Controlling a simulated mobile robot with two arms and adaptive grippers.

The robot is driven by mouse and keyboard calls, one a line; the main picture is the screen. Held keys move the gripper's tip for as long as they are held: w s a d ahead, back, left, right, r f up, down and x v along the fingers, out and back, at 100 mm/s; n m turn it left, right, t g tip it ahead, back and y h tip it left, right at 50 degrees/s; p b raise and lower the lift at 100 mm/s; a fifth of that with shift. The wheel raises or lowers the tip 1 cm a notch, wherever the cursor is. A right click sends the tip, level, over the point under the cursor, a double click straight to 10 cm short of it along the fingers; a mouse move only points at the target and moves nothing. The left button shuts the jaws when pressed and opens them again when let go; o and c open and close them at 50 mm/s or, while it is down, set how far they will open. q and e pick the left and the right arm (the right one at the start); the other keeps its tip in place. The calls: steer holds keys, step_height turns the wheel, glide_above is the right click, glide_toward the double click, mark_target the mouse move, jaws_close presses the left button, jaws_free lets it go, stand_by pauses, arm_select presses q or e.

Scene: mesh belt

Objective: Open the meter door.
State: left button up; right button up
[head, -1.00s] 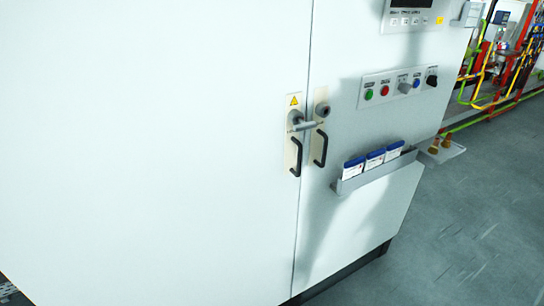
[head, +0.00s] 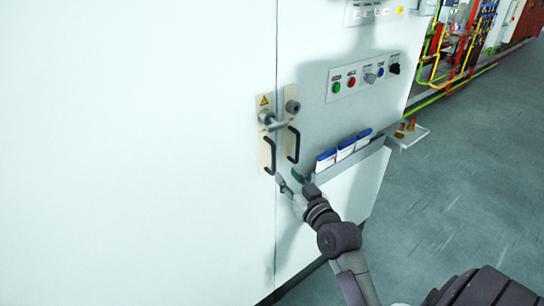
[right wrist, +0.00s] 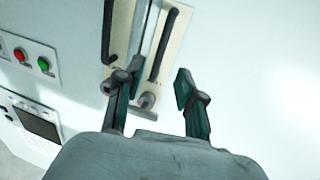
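The white cabinet has a left door (head: 140,150) and a right door (head: 335,215), both shut along a vertical seam. The left door has a cream plate with a warning label, a lever latch (head: 276,122) and a black bar handle (head: 268,154). The right door has a round knob (head: 292,106) and another black bar handle (head: 293,146). My right gripper (head: 291,180) is open and empty just below the handles. In the right wrist view, upside down, its fingers (right wrist: 158,92) stand apart, with the left-door handle (right wrist: 163,44) beyond them. Contact cannot be told. My left gripper is out of view.
A button panel (head: 364,76) and a rack (head: 350,154) with several blue-and-white boxes sit on the right door. A small tray (head: 408,137) juts from the cabinet's right side. Grey floor (head: 450,190) lies open to the right; coloured pipes stand behind.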

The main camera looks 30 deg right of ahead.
mark_target(274, 161)
steer(key=w, duration=0.3)
steer(key=w+p, duration=0.1)
steer(key=w, duration=0.2)
steer(key=w+d, duration=0.1)
steer(key=w, duration=0.2)
steer(key=shift+p, duration=0.35)
steer(key=shift+s, duration=0.1)
jaws_close()
